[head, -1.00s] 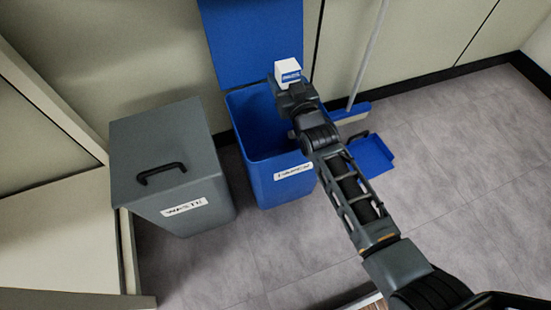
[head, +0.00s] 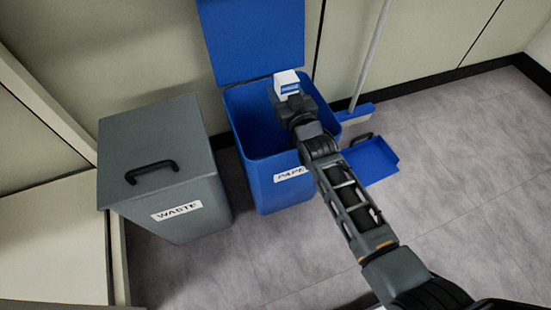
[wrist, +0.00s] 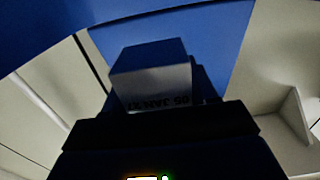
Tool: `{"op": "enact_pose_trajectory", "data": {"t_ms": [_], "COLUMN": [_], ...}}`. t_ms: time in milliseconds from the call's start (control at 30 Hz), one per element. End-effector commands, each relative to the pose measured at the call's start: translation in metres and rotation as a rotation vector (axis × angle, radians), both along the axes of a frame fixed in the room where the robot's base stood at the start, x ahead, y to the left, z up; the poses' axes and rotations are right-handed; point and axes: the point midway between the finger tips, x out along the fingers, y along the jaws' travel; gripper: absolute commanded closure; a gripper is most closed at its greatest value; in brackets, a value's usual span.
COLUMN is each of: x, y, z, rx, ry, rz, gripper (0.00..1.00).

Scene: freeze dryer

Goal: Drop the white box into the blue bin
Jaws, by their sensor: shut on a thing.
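The bin has a raised blue lid (head: 251,38) and a label that reads as PAPER, partly hidden by my arm. In the wrist view the box (wrist: 152,75) stands out beyond my gripper (wrist: 160,118), with dark print on its near face. The exact height of the box over the rim is hard to tell.
A grey bin (head: 157,150) marked WASTE, lid closed, stands left of the blue bin. A blue dustpan (head: 372,160) and a broom (head: 357,113) are to the right. The wall is close behind. Grey floor is clear at front and right.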

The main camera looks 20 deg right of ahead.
Motion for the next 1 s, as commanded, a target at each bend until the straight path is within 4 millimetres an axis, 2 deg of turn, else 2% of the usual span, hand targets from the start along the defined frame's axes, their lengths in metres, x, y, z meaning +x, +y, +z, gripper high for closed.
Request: {"op": "enact_pose_trajectory", "data": {"t_ms": [100, 133, 433, 767, 867, 1000], "x": [0.000, 0.000, 0.000, 0.000, 0.000, 0.000], "y": [0.000, 0.000, 0.000, 0.000, 0.000, 0.000], "z": [0.001, 0.001, 0.001, 0.006, 0.020, 0.048], "rx": [0.000, 0.000, 0.000, 0.000, 0.000, 0.000], "ry": [-0.001, -0.001, 0.000, -0.001, -0.003, -0.003], "rz": [0.000, 0.000, 0.000, 0.000, 0.000, 0.000], "gripper": [0.82, 0.42, 0.14, 0.13, 0.13, 0.13]}}
